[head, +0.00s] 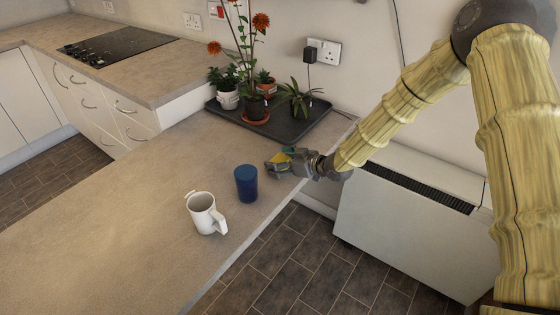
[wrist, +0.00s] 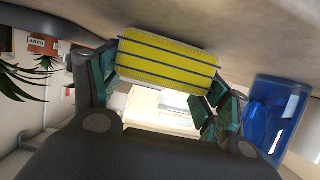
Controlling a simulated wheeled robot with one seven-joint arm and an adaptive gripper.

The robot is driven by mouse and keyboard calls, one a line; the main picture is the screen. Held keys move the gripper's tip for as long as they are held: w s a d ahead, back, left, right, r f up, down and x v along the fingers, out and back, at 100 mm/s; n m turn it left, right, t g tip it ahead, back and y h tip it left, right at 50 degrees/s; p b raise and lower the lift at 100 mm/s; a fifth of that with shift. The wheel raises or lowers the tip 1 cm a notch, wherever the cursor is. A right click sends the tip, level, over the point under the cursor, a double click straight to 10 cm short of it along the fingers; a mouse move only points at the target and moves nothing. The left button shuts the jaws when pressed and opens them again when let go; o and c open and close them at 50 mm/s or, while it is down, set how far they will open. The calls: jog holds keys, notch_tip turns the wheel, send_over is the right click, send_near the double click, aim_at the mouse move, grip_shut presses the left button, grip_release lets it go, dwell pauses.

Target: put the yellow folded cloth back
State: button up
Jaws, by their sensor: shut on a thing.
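The yellow folded cloth (wrist: 168,62) has dark blue stripes and sits between my fingers in the wrist view. Only a small yellow part of the cloth (head: 281,158) shows in the head view. My gripper (head: 280,164) is shut on it, low over the worktop near its right edge, between the plant tray and the blue cup. The gripper fingers (wrist: 160,85) press the cloth from both sides in the wrist view. I cannot tell whether the cloth touches the worktop.
A blue cup (head: 246,184) stands close to my gripper, also on the right of the wrist view (wrist: 272,112). A white mug (head: 205,213) stands nearer. A dark tray (head: 292,133) holds several potted plants behind my gripper. The worktop (head: 100,220) is clear to the left.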

jog(key=shift+f, duration=0.1)
jog(key=o, duration=0.9)
jog(key=b+v, duration=0.1)
jog(key=v, duration=1.1)
jog(key=s+d+f+m+g+h, duration=0.2)
jog(key=s+f+m+h, duration=0.15)
jog(key=s+f, duration=0.7)
jog(key=s+d+f+m+g+h, duration=0.15)
jog(key=s+f+m, duration=0.25)
jog(key=s+f, duration=0.7)
jog(key=s+d+f+m+g+h, duration=0.1)
jog(key=s+d+f+h, duration=0.1)
jog(key=s, duration=0.5)
jog(key=s+d+f+m+g+h, duration=0.1)
jog(key=s+d+f, duration=0.3)
jog(key=s, duration=0.4)
jog(key=s+d+f+m+g+h, duration=0.1)
jog(key=s+d+f+g+h, duration=0.1)
jog(key=s, duration=0.6)
jog(key=shift+s+d+f+m+g+h, duration=0.15)
jog(key=shift+d+f+m+h, duration=0.1)
jog(key=shift+d, duration=0.25)
jog(key=shift+s+d+f+m+g+h, duration=0.1)
jog(key=shift+d+f+h, duration=0.15)
jog(key=shift+d, duration=0.2)
